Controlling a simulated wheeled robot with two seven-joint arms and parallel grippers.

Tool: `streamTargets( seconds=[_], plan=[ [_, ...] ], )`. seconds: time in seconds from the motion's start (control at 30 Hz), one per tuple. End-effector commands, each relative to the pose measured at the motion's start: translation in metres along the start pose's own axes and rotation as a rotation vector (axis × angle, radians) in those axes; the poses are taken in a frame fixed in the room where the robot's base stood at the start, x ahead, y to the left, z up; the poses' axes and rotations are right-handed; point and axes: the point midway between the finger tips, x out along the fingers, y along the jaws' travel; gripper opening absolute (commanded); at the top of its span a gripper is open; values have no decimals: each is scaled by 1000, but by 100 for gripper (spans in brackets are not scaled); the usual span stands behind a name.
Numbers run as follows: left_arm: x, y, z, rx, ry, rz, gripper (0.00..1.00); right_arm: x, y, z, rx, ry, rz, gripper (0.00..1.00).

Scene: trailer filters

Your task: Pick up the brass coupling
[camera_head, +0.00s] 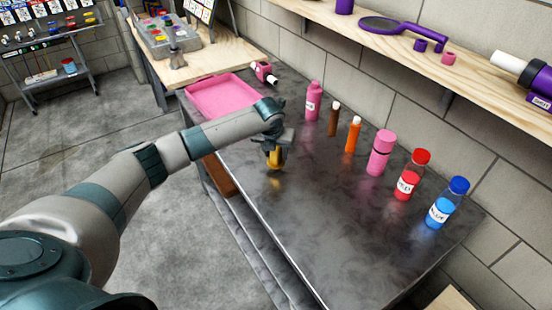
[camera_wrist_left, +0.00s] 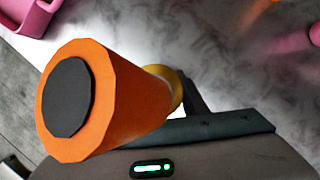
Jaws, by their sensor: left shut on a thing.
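The brass coupling (camera_head: 274,158) shows as a small yellow-orange piece under my left gripper (camera_head: 275,150) in the head view. My left gripper is shut on it and points down over the dark metal tabletop. A faint yellow reflection lies on the top below it, with a small gap, so it seems held a little above the surface. In the left wrist view the coupling (camera_wrist_left: 125,103) is a large orange cylinder with a dark round end and a yellow ring behind. The fingers are mostly hidden behind it. My right gripper is not in view.
A pink tray (camera_head: 222,96) lies at the table's far left end. A pink bottle (camera_head: 313,102), brown tube (camera_head: 334,120), orange tube (camera_head: 352,136), pink container (camera_head: 380,155), red bottle (camera_head: 411,176) and blue bottle (camera_head: 446,204) line the wall side. The table's near part is clear.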

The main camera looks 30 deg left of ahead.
Motion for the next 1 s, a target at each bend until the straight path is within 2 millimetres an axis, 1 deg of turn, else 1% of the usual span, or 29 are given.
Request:
streamTargets(
  seconds=[0.03,0.07,0.1,0.4,0.5,0.6,0.8,1.0],
  plan=[
    [-7,0,5,0,-6,-2,10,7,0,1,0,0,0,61],
    [-12,-1,7,1,-6,-3,10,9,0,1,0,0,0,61],
    [-17,-8,3,5,-3,-5,10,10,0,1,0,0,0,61],
    [-61,-55,-14,4,-5,-4,10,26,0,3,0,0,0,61],
    [-75,-70,-19,4,-5,-5,10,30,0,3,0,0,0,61],
    [-86,-81,-24,3,-4,-4,10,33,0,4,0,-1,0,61],
    [-99,-94,-28,1,-2,-3,10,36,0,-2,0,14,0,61],
    [-103,-97,-29,0,-1,-2,10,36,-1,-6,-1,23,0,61]
  ],
)
